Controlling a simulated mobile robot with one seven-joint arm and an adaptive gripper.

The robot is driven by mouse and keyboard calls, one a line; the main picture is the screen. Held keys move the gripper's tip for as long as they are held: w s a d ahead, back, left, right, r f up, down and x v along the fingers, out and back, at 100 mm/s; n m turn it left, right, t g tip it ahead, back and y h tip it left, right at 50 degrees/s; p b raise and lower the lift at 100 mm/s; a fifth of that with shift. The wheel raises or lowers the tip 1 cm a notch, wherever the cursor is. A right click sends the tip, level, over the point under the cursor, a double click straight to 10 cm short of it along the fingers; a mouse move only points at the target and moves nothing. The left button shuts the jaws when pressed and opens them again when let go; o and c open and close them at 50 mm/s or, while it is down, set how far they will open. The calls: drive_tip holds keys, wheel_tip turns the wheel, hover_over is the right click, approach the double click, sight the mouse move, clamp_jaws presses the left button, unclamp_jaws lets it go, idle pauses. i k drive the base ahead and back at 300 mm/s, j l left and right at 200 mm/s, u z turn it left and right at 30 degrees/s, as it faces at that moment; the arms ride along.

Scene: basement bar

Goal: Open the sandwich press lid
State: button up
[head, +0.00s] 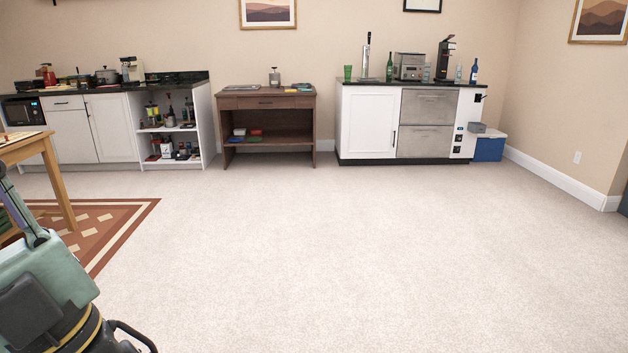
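I cannot pick out the sandwich press for certain; everything on the counters is far off and small. A boxy silver appliance (408,66) stands on the dark top of the right bar cabinet (368,122), and I cannot tell what it is or whether it has a lid. The left counter (180,80) holds a pot (106,76), a red appliance (48,74) and other small items. My gripper is not in view.
A wooden desk (266,102) stands between the counters against the back wall. A wooden table (62,185) is at left on a patterned rug (115,220). A grey-green machine (50,275) fills the lower left corner. The pale carpet (340,250) ahead is clear.

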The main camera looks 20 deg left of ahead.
sight(33, 81)
drive_tip(key=i+j+u, duration=0.3)
drive_tip(key=i+j, duration=0.15)
drive_tip(key=i+j+u, duration=0.25)
drive_tip(key=i, duration=0.3)
drive_tip(key=i+j, duration=0.1)
drive_tip(key=i, duration=1.4)
drive_tip(key=i+u, duration=0.3)
drive_tip(key=i, duration=0.35)
drive_tip(key=i+u, duration=0.35)
drive_tip(key=i, duration=0.35)
drive_tip(key=i+u, duration=0.35)
drive_tip(key=i, duration=0.3)
drive_tip(key=i+u, duration=0.4)
drive_tip(key=i, duration=3.25)
drive_tip(key=i+j+u, duration=0.1)
drive_tip(key=i, duration=0.6)
drive_tip(key=i+j+u, duration=0.1)
drive_tip(key=i, duration=0.65)
drive_tip(key=i+j, duration=0.65)
drive_tip(key=i+z, duration=0.05)
